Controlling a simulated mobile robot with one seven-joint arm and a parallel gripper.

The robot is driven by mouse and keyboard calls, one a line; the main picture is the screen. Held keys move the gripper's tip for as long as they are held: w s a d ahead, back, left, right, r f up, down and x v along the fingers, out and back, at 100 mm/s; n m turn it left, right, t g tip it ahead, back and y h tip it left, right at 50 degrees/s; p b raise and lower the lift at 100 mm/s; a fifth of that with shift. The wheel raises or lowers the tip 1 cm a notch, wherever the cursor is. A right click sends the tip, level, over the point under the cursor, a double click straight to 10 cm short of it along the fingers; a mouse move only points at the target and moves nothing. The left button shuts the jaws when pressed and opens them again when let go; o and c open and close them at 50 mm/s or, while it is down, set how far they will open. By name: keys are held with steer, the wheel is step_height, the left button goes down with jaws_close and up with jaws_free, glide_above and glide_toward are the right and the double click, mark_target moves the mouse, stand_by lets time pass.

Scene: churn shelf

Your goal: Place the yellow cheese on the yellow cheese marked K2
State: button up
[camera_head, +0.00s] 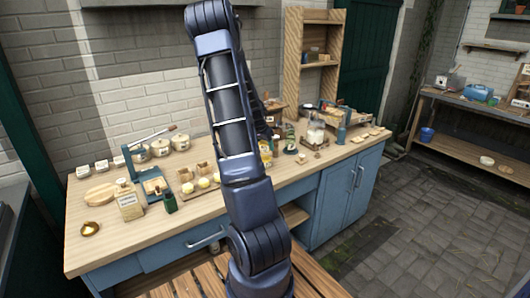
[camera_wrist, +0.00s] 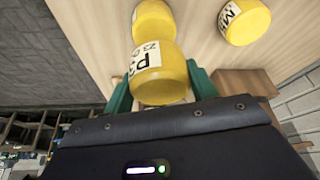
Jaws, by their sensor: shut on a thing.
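In the wrist view, my gripper (camera_wrist: 160,85) has its green fingers on either side of a yellow cheese (camera_wrist: 162,72) and is shut on it. The held cheese has a white label that seems to begin with P; the rest is partly unclear. A second yellow cheese (camera_wrist: 153,18) shows just beyond it; I cannot tell whether the two touch. A third yellow cheese (camera_wrist: 246,20) stands apart to the right, its label seeming to begin with M. I can read no K2 label. In the head view, yellow cheeses (camera_head: 203,183) sit on the counter; my arm hides the gripper.
A tall wooden shelf (camera_head: 293,60) stands behind. A brown wooden block (camera_wrist: 246,82) lies right of the gripper.

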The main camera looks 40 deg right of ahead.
mark_target(265, 151)
steer(key=shift+f, duration=1.9)
steer(key=shift+f, duration=0.15)
steer(key=o, duration=1.1)
